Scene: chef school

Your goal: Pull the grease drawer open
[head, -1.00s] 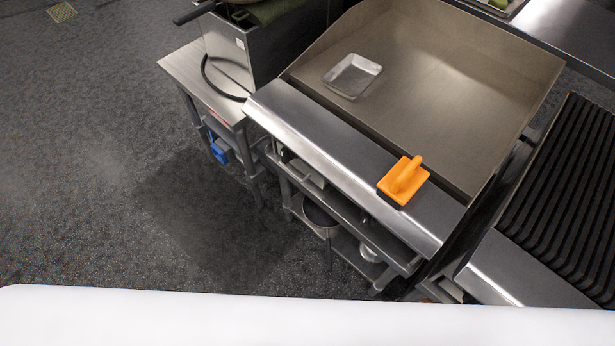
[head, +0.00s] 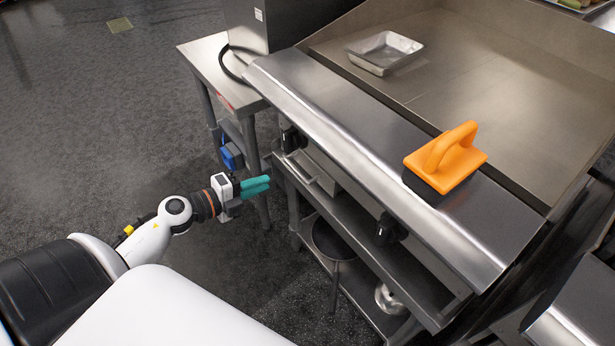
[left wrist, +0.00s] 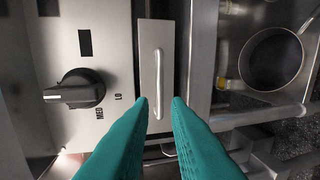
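The grease drawer's narrow metal front (left wrist: 148,50) with its bar handle (left wrist: 157,85) is in the middle of the left wrist view. In the head view the drawer (head: 318,172) is under the griddle's front ledge. My left gripper (head: 262,187) points at it from the left, its teal fingers short of the handle. In the left wrist view the two fingertips (left wrist: 159,101) are apart, with the handle's lower end showing between them and nothing gripped. Whether the fingers touch the handle cannot be told. My right gripper is not in view.
A black control knob (left wrist: 75,89) is beside the drawer front. An orange-handled scraper (head: 446,158) lies on the griddle ledge and a metal pan (head: 384,52) on the griddle. A dark pot (head: 334,240) stands on the shelf below. The floor at left is clear.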

